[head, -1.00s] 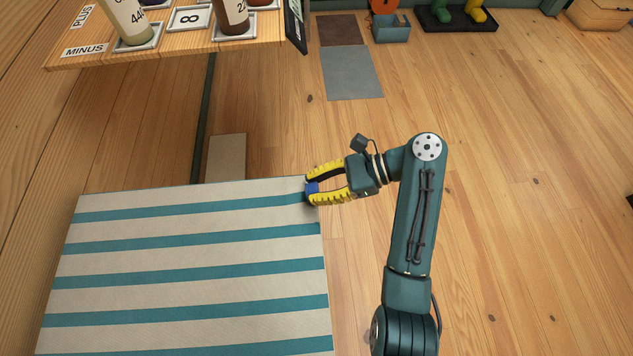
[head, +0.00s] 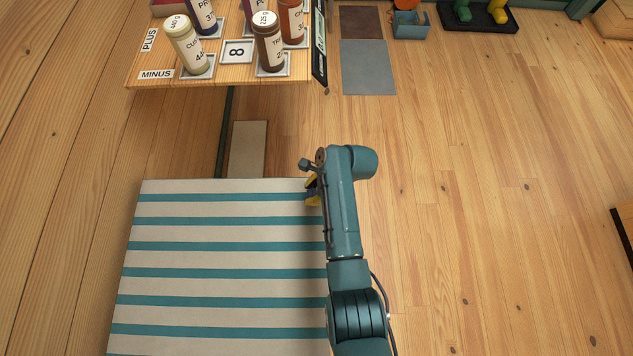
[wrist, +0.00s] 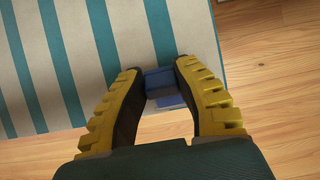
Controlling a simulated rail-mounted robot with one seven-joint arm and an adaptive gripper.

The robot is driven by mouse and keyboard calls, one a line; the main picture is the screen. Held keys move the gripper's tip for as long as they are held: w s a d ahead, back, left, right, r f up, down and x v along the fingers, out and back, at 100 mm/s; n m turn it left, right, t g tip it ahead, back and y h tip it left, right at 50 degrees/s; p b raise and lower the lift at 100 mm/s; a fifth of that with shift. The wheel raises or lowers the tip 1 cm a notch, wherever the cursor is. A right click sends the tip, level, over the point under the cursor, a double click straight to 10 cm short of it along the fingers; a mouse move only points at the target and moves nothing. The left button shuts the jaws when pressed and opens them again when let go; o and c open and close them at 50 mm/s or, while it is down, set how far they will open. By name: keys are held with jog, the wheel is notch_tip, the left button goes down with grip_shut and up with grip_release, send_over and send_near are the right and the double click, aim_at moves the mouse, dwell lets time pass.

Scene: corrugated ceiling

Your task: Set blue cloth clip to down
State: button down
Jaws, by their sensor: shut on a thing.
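The blue cloth clip (wrist: 163,90) sits at the edge of the striped cloth (wrist: 90,50) in the wrist view. My gripper (wrist: 163,70) has its two yellow-backed fingers on either side of the clip and is shut on it. In the head view the striped cloth (head: 225,235) lies flat at the lower left. There, my arm covers the clip and most of my gripper (head: 312,190), which is at the cloth's far right corner. Whether the clip is up or down I cannot tell.
A wooden shelf (head: 215,79) with jars, labelled plates and PLUS and MINUS signs stands beyond the cloth. A grey mat (head: 368,68) and a blue bin (head: 410,25) are on the floor behind.

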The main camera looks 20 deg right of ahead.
aim_at(305, 199)
jog(key=f+h, duration=0.1)
jog(key=a+f+g+h, duration=0.1)
jog(key=h, duration=0.1)
jog(key=shift+w+a+h, duration=0.2)
jog(key=shift+a+h, duration=0.1)
jog(key=h+b, duration=0.1)
jog(key=f+g+h+b, duration=0.1)
jog(key=shift+w+a+f+h, duration=0.15)
jog(key=shift+a+f+h, duration=0.05)
jog(key=shift+a+h, duration=0.1)
jog(key=shift+f+g+h+b, duration=0.2)
jog(key=shift+g+h+b, duration=0.25)
jog(key=shift+b, duration=0.2)
jog(key=c, duration=0.7)
grip_release()
jog(key=shift+w+r, duration=0.1)
